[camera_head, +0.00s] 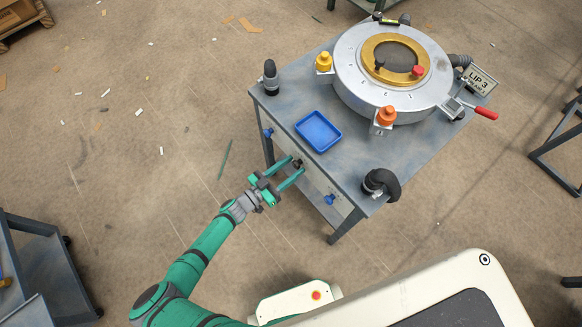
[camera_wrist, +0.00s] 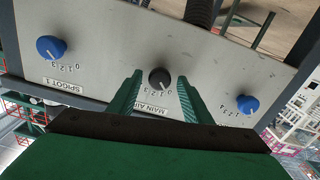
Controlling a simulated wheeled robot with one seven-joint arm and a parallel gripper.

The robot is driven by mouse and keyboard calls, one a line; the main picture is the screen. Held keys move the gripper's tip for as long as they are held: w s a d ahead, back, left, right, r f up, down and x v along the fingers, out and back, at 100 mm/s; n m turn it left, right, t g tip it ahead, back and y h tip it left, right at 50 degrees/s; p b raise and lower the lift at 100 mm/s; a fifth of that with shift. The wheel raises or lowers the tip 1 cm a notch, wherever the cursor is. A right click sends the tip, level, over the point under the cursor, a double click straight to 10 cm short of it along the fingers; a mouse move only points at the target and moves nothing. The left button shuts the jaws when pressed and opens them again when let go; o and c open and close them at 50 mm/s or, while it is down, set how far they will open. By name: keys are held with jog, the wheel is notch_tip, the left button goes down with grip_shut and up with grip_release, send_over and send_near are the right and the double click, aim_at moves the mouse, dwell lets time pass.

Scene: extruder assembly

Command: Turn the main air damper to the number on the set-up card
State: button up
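The main air damper is a black knob (camera_wrist: 159,78) on a grey panel (camera_wrist: 105,50), with a number scale and a partly covered "MAIN AIR" label (camera_wrist: 150,108) beside it. The knob's exact setting is too small to read. My gripper (camera_wrist: 159,80) is open, with one green finger on each side of the knob and gaps showing. I cannot tell how far the fingertips reach along it. In the head view my gripper (camera_head: 294,168) is at the table's front panel, at the black knob.
Blue knobs flank the damper: one (camera_wrist: 50,48) labelled "SPIGOT 1", another (camera_wrist: 246,104) at the right. Above are a blue tray (camera_head: 318,131), a round metal die (camera_head: 350,85), and a black hose elbow (camera_head: 381,184) at the table's near corner. Floor before the panel is open.

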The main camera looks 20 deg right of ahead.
jog(key=c, duration=0.9)
jog(key=shift+m, duration=2.3)
jog(key=shift+c, duration=0.2)
jog(key=o, duration=1.1)
jog(key=shift+c, duration=0.2)
jog(key=shift+s, duration=0.1)
jog(key=v, duration=1)
jog(key=shift+a, duration=0.4)
jog(key=shift+s+r, duration=0.1)
jog(key=shift+s, duration=0.05)
